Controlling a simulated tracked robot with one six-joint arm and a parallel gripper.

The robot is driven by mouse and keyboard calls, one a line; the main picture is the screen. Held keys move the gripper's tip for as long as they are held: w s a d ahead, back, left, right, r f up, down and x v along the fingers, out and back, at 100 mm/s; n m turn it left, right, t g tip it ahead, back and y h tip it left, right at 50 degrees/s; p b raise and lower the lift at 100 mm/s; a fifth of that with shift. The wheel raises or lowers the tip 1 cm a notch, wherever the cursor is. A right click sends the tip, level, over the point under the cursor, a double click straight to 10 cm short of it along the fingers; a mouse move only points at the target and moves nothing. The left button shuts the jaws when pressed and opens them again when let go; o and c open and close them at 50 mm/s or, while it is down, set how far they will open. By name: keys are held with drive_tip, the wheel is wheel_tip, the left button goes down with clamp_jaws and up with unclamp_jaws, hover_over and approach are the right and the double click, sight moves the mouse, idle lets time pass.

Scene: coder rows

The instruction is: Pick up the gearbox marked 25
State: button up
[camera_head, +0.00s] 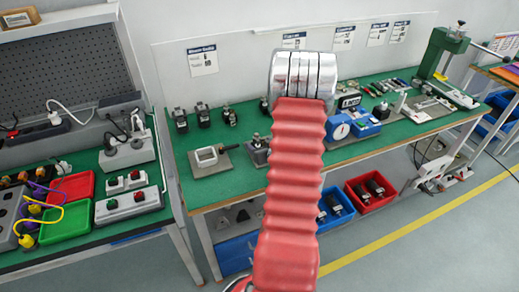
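I cannot read a 25 on anything in the camera_head view, so I cannot tell which object is the gearbox marked 25. Several small dark units that may be gearboxes stand along the back left of the green-topped bench (238,180): one at the left end (180,119), one beside it (203,115) and another to its right (229,116). My red ribbed arm (291,190) with a silver end part rises through the middle of the view and hides part of the bench. No gripper fingers show.
A grey frame fixture (207,157) sits at the bench's front left. A blue device (360,121) stands right of my arm. Blue (337,208) and red (371,192) bins sit below the bench. Another bench with red (72,188) and green (65,224) trays stands left. Floor is open at lower right.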

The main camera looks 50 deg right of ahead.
sight(260, 144)
drive_tip(key=c, duration=1.4)
drive_tip(key=shift+o, duration=0.2)
drive_tip(key=shift+r, duration=0.15)
wheel_tip(260, 144, up, 10)
idle(0.4)
